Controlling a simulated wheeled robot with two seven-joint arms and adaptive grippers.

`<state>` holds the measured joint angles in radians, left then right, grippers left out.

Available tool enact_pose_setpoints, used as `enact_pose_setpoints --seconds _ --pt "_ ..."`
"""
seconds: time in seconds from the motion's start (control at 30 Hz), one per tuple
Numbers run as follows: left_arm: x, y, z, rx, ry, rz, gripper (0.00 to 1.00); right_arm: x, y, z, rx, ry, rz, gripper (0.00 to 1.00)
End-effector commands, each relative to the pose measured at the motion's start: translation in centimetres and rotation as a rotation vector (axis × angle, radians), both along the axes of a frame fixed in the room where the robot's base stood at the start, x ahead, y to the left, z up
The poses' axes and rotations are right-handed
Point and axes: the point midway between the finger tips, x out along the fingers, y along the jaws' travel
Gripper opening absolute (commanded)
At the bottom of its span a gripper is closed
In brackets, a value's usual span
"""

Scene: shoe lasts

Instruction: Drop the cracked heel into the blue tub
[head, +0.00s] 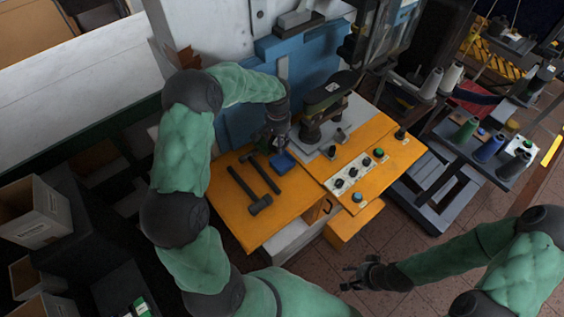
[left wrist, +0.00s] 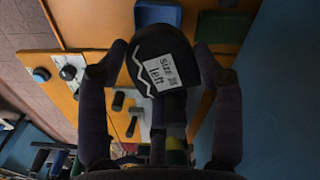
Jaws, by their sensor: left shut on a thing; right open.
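The cracked heel (left wrist: 150,62) is a black block with a white zigzag line and a label reading "left" with a size. My left gripper (left wrist: 161,60) is shut on it, with a finger on each side in the left wrist view. In the head view my left gripper (head: 271,142) is above the orange table, and the heel is hard to make out there. The small blue tub (head: 283,162) stands on the table just below and right of that gripper. A blue tub also shows beyond the heel in the left wrist view (left wrist: 158,15). My right gripper (head: 361,275) is open and empty over the floor.
The orange table (head: 233,212) bears a dark hammer (head: 252,195) and another dark tool beside it. A blue panel (head: 230,128) rises behind.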

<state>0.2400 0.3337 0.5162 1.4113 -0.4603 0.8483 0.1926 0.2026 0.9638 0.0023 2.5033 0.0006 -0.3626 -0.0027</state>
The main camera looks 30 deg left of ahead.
Motion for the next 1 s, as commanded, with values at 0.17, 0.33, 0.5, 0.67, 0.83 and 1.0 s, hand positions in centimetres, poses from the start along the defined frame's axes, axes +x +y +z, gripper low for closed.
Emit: enact_pose_setpoints --seconds 0.17,0.33,0.5,0.67,0.83,1.0 --pt "0.0 0.0 -2.0 0.000 0.002 0.000 0.34 0.0 0.0 -1.3 0.000 0.000 0.000 0.48" --pt "0.0 0.0 -3.9 0.000 0.003 0.000 0.34 0.0 0.0 -2.4 0.000 0.000 0.000 0.48" --pt "0.0 0.0 -5.1 0.000 0.001 0.000 0.33 0.0 0.0 -3.0 0.000 0.000 0.000 0.48" --pt "0.0 0.0 -5.3 0.000 0.001 0.001 0.33 0.0 0.0 -3.1 0.000 0.000 0.000 0.48" --pt "0.0 0.0 -5.3 0.000 0.000 0.000 0.69 0.0 0.0 -3.0 0.000 0.000 0.000 0.48" --pt "0.0 0.0 -5.3 0.000 0.001 0.000 0.94 0.0 0.0 -3.0 0.000 0.000 0.000 0.48"
